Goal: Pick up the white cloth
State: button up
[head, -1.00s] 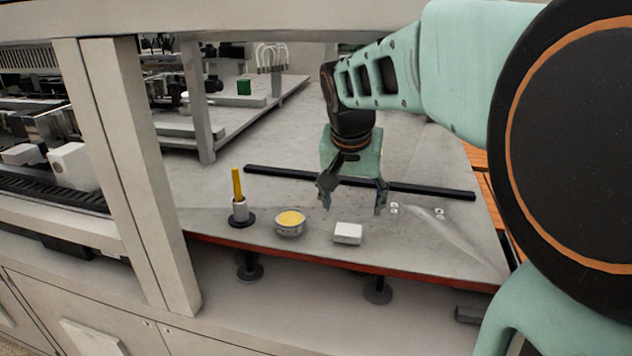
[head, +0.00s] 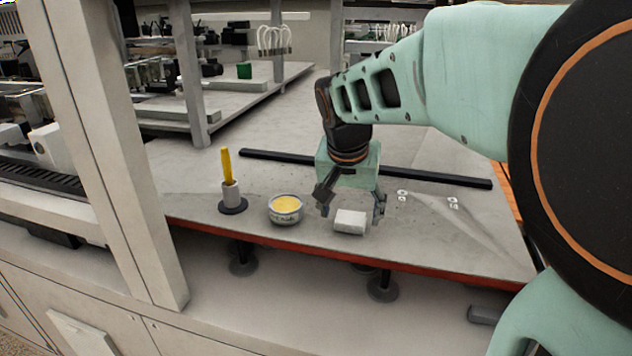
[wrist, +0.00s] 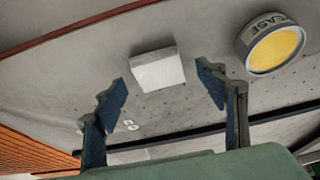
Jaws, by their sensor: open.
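The white cloth (head: 350,221) is a small folded block lying flat on the grey table near its front edge. In the wrist view the cloth (wrist: 157,69) shows ahead of and between the fingers. My gripper (head: 350,206) is open just above and behind the cloth. The gripper (wrist: 168,90) also shows in the wrist view with its fingers spread wider than the cloth. I see no contact between the fingers and the cloth.
A round tin with yellow contents (head: 285,208) stands left of the cloth, close to the left finger. A yellow-handled tool in a holder (head: 229,184) stands farther left. A black bar (head: 415,174) lies behind the gripper. A white upright post (head: 110,150) stands at left.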

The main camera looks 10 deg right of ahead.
jog(key=shift+x, duration=0.75)
jog(key=shift+r, duration=0.1)
jog(key=shift+s, duration=0.1)
jog(key=shift+c, duration=0.7)
jog(key=c, duration=1)
jog(key=shift+r, duration=0.1)
